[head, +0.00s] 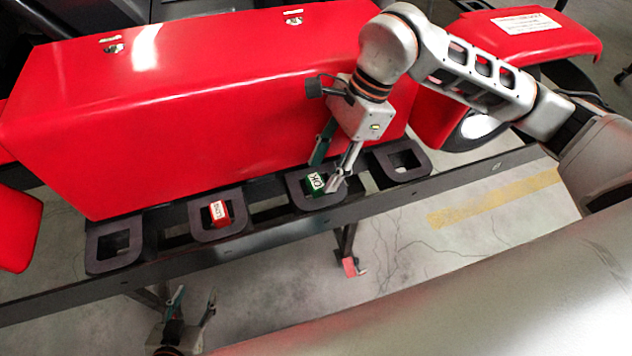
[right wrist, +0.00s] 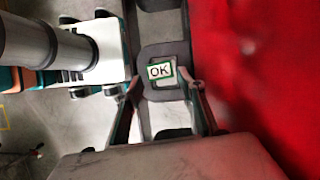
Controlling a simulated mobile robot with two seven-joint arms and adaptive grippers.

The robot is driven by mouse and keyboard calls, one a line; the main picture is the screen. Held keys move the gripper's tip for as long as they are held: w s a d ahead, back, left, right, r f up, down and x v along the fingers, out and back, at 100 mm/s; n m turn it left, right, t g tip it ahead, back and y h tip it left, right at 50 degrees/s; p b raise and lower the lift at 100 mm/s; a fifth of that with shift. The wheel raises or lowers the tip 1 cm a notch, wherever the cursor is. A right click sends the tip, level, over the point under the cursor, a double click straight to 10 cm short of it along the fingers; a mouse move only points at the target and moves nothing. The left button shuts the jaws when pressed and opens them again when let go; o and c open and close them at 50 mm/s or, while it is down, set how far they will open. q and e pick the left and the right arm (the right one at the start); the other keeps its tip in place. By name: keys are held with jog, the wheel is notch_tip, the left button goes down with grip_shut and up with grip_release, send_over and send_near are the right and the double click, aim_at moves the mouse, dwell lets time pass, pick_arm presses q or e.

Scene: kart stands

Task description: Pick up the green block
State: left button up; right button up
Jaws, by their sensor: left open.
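The green block (head: 315,183), with a white top marked OK, lies in the third dark square holder from the left on the rail. My right gripper (head: 327,172) is open just above and beside it, one finger towards the red body and one towards the rail's near side. In the right wrist view the green block (right wrist: 160,71) shows between and just beyond the spread fingertips of the right gripper (right wrist: 160,84). I cannot tell whether a finger touches it. My left gripper (head: 194,300) is open and empty, below the rail at the lower left.
A red block (head: 219,213) with a white label lies in the second holder. The leftmost holder (head: 92,246) and the rightmost holder (head: 425,172) are empty. The large red body (head: 200,110) stands close behind the rail (head: 290,232). Floor shows in front.

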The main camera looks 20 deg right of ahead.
aim_at(315, 183)
jog(key=shift+x, duration=1.15)
jog(key=c, duration=0.7)
